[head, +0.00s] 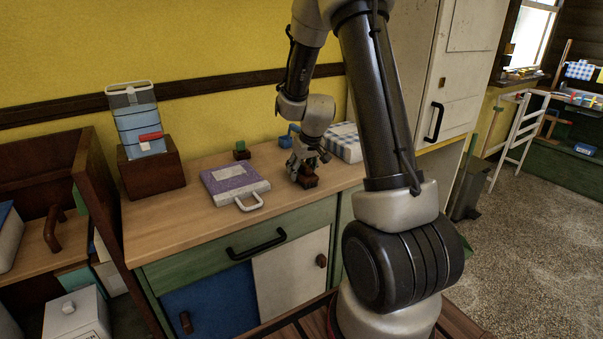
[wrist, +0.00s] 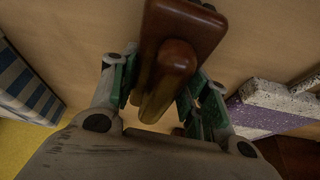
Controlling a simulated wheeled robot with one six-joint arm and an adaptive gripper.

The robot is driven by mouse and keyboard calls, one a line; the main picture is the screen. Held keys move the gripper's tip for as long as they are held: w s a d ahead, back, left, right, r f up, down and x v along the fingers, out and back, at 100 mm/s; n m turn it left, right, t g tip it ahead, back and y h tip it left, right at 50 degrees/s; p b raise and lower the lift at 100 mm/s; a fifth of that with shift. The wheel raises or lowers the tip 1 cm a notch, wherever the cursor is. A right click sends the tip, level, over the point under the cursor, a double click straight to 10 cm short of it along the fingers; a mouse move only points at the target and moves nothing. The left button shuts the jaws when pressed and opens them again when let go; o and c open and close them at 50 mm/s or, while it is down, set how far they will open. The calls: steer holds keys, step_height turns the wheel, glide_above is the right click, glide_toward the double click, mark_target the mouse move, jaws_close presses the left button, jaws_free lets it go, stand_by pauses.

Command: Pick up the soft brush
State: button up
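A reddish-brown wooden brush (wrist: 165,80), which I take to be the soft brush, has a wide block and a raised rounded handle. In the wrist view the handle lies between the green-padded fingers of my gripper (wrist: 164,88), close to both pads. Whether both pads press on it cannot be seen. In the head view my gripper (head: 301,168) points down at the counter, with the brown brush (head: 307,181) low between or under its fingers. The brush's bristles are hidden.
On the wooden counter (head: 160,225), a purple box with a white handle (head: 236,182) lies left of my gripper. A checkered box (head: 343,142) lies to the right. A brown block holds a blue container (head: 139,127).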

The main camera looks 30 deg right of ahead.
steer(key=shift+c, duration=0.5)
steer(key=shift+r, duration=0.25)
step_height(320, 180, up, 18)
steer(key=shift+f, duration=0.2)
stand_by(0.7)
